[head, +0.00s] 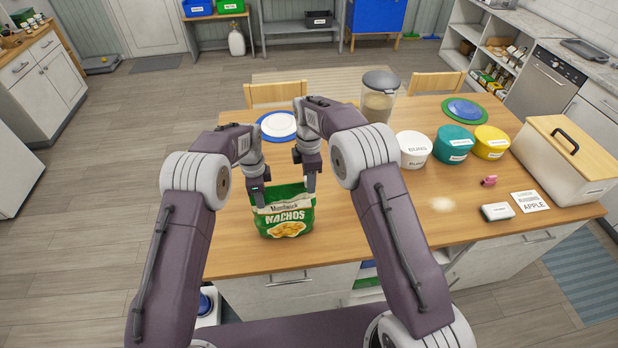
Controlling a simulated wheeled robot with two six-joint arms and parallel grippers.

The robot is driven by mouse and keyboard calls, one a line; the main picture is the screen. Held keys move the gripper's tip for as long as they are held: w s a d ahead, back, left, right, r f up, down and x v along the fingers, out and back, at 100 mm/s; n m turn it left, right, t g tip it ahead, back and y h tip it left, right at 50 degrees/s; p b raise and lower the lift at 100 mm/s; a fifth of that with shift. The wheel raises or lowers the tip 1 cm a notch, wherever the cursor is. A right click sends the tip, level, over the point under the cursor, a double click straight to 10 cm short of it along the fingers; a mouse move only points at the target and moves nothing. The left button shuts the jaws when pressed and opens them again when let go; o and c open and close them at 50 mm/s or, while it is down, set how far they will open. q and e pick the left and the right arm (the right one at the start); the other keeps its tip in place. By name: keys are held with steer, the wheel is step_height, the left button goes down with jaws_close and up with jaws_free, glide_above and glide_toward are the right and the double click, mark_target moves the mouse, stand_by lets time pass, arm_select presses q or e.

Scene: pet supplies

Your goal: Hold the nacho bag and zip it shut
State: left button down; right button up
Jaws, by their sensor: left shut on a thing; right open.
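The green nacho bag (286,222) stands upright near the front edge of the wooden table, its printed front facing me. My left gripper (258,198) points down at the bag's upper left side and is shut on it. My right gripper (309,188) is open, pointing down at the bag's upper right corner. I cannot tell whether it touches the bag. The zip along the bag's top is too small to make out, and the grippers partly cover the top edge.
A plate (281,125) lies behind my arms.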

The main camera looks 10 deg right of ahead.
jaws_close()
stand_by(1.3)
